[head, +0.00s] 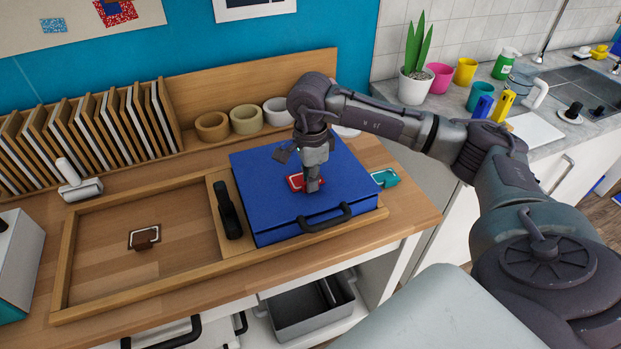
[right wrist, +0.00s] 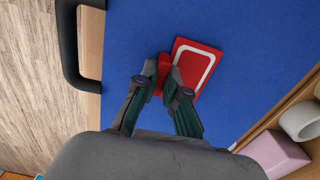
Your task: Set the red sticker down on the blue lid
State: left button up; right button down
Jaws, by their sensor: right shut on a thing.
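The red sticker (head: 295,182) is a flat red piece with a white outline and a raised red grip. My right gripper (head: 313,186) points down over the blue lid (head: 262,205) and is shut on the sticker's grip. In the right wrist view, both fingertips (right wrist: 168,82) pinch that grip, and the sticker's flat part (right wrist: 194,66) shows beside them against the blue lid (right wrist: 235,30). The sticker is at or very close to the lid's surface; I cannot tell if it touches. My left gripper is out of view.
The lid has a black handle (head: 325,218) at its front. A black tool (head: 229,208) lies left of it. A wooden tray (head: 105,290) holds a brown piece (head: 144,238). A teal piece (head: 385,178) lies right of the lid. Rolls (head: 246,119) stand behind.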

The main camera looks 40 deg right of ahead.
jog(key=shift+f+b, duration=0.2)
jog(key=shift+b, duration=0.1)
grip_release()
dwell(0.8)
jog(key=shift+r, duration=0.15)
dwell(0.4)
jog(key=shift+r+p, duration=2.75)
jog(key=shift+r, duration=1.65)
